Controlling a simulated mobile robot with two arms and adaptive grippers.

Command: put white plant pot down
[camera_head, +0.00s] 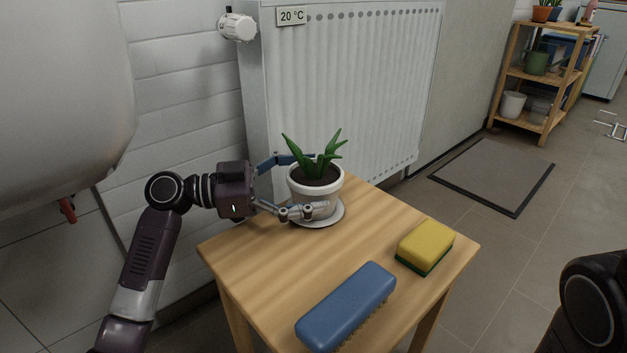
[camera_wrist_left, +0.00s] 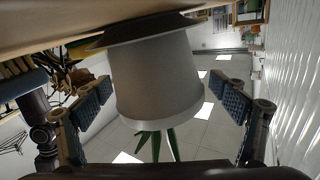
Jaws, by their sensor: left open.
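The white plant pot (camera_head: 300,193) holds a green plant (camera_head: 318,163) and stands upright on a white saucer (camera_head: 337,214) at the back of the small wooden table (camera_head: 265,255). My left gripper (camera_head: 298,185) reaches in from the left with its fingers spread on either side of the pot. In the left wrist view the scene is upside down: the pot (camera_wrist_left: 155,75) sits between the two open fingers (camera_wrist_left: 162,105), with gaps at both sides. The saucer (camera_wrist_left: 135,30) is at its base. My right gripper is not in view.
A blue brush (camera_head: 345,305) and a yellow sponge (camera_head: 424,244) lie towards the front and right of the table. A white radiator (camera_head: 365,90) stands just behind the table. A white boiler-like body (camera_head: 60,90) hangs at upper left. The table's middle is clear.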

